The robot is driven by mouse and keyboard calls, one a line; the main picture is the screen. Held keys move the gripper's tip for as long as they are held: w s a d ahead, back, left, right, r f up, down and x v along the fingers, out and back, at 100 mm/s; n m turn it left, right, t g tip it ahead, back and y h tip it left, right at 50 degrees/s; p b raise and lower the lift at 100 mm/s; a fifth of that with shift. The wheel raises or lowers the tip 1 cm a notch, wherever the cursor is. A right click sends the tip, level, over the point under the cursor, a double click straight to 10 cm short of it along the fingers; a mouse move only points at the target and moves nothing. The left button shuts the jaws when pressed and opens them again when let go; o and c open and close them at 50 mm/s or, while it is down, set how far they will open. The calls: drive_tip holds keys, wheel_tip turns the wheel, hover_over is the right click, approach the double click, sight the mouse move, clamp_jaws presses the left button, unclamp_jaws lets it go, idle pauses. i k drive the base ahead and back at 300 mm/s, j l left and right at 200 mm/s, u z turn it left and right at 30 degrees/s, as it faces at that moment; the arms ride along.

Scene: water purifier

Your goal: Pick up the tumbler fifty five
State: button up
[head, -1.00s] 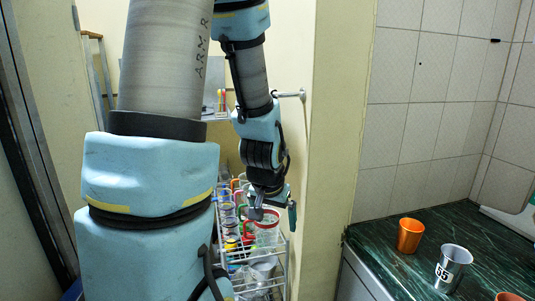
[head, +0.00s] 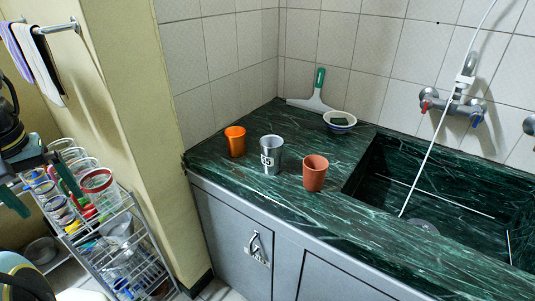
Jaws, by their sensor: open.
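The silver tumbler (head: 272,147) marked 55 stands upright on the dark green marble counter (head: 235,178) in the head view. An orange tumbler (head: 235,141) stands to its left and a terracotta tumbler (head: 315,173) to its right, both apart from it. My gripper (head: 42,190) is at the far left, in front of the dish rack and well away from the tumbler. It is open, and I see nothing between its fingers. Part of my arm is cut off by the left edge.
A wire rack (head: 150,240) holds several cups and glasses at lower left. A yellowish wall edge (head: 135,110) stands between the rack and counter. A sink (head: 440,200) with a tap and hose is at right. A bowl (head: 340,122) and squeegee (head: 317,95) sit at the back.

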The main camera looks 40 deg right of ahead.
sight(271, 145)
drive_tip(key=z, duration=1.45)
